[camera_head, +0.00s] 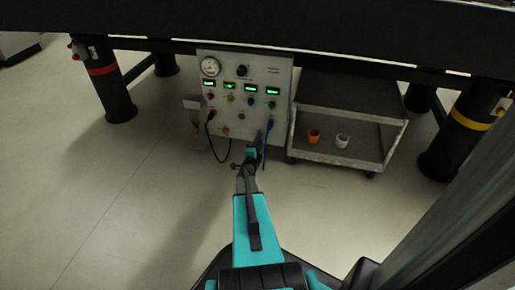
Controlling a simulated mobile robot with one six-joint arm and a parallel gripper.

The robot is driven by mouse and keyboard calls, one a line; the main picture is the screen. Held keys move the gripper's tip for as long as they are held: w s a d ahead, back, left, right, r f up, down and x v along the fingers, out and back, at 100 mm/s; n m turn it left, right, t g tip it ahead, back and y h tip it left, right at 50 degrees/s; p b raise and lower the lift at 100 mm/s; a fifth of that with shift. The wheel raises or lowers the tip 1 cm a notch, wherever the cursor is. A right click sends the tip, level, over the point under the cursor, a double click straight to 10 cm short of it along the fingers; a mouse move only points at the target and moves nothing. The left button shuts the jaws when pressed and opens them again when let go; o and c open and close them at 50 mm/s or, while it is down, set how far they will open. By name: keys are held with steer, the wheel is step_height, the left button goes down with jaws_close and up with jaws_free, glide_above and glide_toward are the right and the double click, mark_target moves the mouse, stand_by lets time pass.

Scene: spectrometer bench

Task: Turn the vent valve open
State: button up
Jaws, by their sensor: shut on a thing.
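The control panel (225,122) stands under the bench, with a round gauge (210,66), a black knob (242,71), green-lit displays and several small coloured knobs. My gripper (259,138) reaches up to the lower right of the panel face. Its jaws are shut on a small part there, which looks to be the vent valve. The gripper covers most of that part, so I cannot tell how far the valve is turned.
A black cable (216,148) and a blue cable (266,143) hang by the panel, the blue one close to my gripper. A grey cart (345,162) at right holds an orange cup (313,136) and a white cup (342,140). Dark bench legs stand either side.

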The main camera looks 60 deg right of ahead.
steer(key=shift+a+f+m+b, duration=0.1)
steer(key=shift+f+m+b, duration=0.05)
steer(key=shift+m+b, duration=0.8)
steer(key=shift+f+m+b, duration=0.1)
steer(key=shift+m+b, duration=0.8)
steer(key=shift+m, duration=0.05)
steer(key=shift+r, duration=0.1)
steer(key=o, duration=1.1)
steer(key=shift+c, duration=0.2)
steer(key=shift+r, duration=0.1)
